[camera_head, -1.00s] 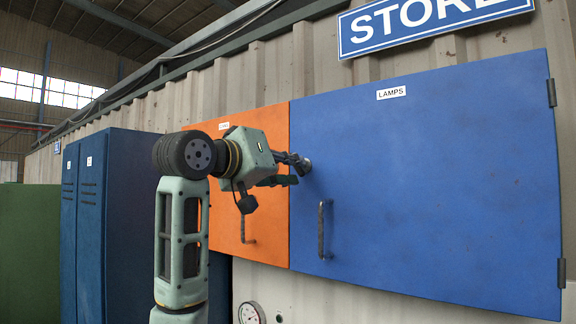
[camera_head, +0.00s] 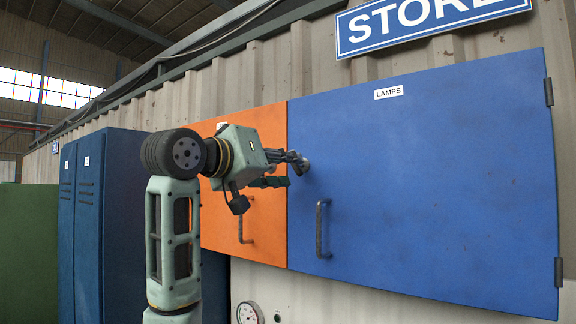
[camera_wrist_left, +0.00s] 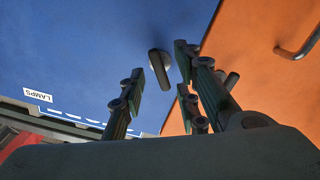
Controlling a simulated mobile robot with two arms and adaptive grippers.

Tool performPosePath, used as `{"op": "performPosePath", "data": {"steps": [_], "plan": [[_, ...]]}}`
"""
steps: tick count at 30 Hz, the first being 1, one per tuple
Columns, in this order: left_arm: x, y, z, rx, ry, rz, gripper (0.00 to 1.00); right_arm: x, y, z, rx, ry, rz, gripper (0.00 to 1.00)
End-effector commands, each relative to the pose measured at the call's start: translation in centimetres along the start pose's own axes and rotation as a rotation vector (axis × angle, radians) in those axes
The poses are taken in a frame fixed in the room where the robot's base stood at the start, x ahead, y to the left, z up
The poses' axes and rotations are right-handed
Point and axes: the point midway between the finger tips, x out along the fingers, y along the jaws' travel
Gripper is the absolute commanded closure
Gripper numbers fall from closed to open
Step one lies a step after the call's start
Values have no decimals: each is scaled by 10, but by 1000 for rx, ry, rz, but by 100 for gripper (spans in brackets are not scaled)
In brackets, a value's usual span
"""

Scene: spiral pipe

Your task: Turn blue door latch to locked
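The blue door (camera_head: 430,190), labelled LAMPS, is shut on the wall. Its latch (camera_head: 303,165) is a round metal base with a dark lever near the door's left edge. In the left wrist view the latch (camera_wrist_left: 159,68) shows beyond the fingertips, its lever running roughly up and down in that picture. My left gripper (camera_head: 290,170) is at the latch and partly covers it in the head view. In the wrist view my left gripper (camera_wrist_left: 160,80) is open, with the lever in line with the gap between the fingers. I cannot tell whether they touch it. My right gripper is not in view.
An orange door (camera_head: 262,215) with a handle (camera_head: 245,228) adjoins the blue door on the left. The blue door's handle (camera_head: 321,228) sticks out below the latch. Dark blue lockers (camera_head: 118,220) stand at the left. A round gauge (camera_head: 249,313) is below the doors.

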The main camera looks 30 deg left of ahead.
Motion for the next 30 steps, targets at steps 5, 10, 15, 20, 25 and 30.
{"op": "performPosePath", "data": {"steps": [5, 10, 15, 20, 25, 30], "plan": [[-39, 0, -1, 2, 5, 0, 70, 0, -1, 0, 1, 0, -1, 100], [-74, 0, 0, 3, 4, -1, 70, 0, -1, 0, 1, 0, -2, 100], [-96, 1, 0, 1, 1, 0, 70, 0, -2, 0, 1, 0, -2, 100], [-103, 1, 1, 2, 0, 0, 70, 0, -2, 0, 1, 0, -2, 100], [-104, 1, 1, 2, -1, 0, 70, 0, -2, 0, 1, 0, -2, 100], [-104, 4, 0, 7, 3, 2, 70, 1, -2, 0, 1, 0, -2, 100]]}}
